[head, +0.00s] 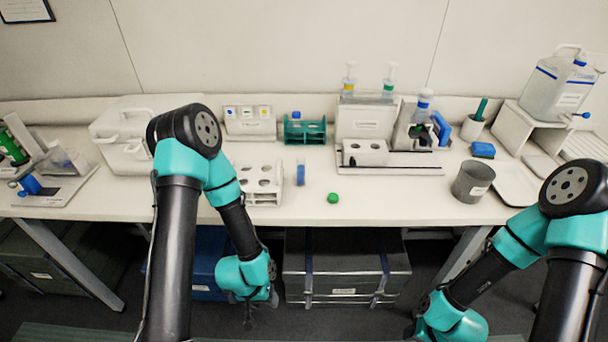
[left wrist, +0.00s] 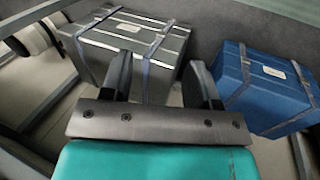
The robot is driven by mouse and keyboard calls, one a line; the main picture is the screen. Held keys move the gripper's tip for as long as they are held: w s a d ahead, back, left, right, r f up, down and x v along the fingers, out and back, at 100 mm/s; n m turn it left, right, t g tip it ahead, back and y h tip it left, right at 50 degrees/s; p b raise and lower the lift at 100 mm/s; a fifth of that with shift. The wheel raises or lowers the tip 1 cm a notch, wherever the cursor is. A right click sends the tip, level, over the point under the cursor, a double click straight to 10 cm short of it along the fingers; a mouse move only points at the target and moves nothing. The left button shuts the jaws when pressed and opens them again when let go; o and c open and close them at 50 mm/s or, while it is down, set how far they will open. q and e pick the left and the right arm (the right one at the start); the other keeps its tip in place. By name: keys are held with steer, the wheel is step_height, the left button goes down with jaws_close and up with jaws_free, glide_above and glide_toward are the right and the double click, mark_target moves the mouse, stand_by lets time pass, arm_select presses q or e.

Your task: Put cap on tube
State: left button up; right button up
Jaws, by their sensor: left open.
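A small tube (head: 301,174) with blue contents stands upright on the table, just right of a white rack. A green cap (head: 333,198) lies on the table to the right of the tube, apart from it and nearer the front edge. My left gripper (head: 249,318) hangs below the table's front edge, well away from both. Its two dark fingers show in the left wrist view (left wrist: 160,82), spread apart with nothing between them. My right arm comes in at the lower right, and its gripper's fingers do not show.
The white rack (head: 251,198) stands left of the tube, and a green rack (head: 304,139) stands behind it. A grey cup (head: 472,182) is at the right. A grey case (head: 345,268) and a blue case (left wrist: 268,84) are under the table. The table around the cap is clear.

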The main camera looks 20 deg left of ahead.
arm_select(q)
steer(key=shift+o, duration=0.4)
steer(key=shift+o, duration=0.6)
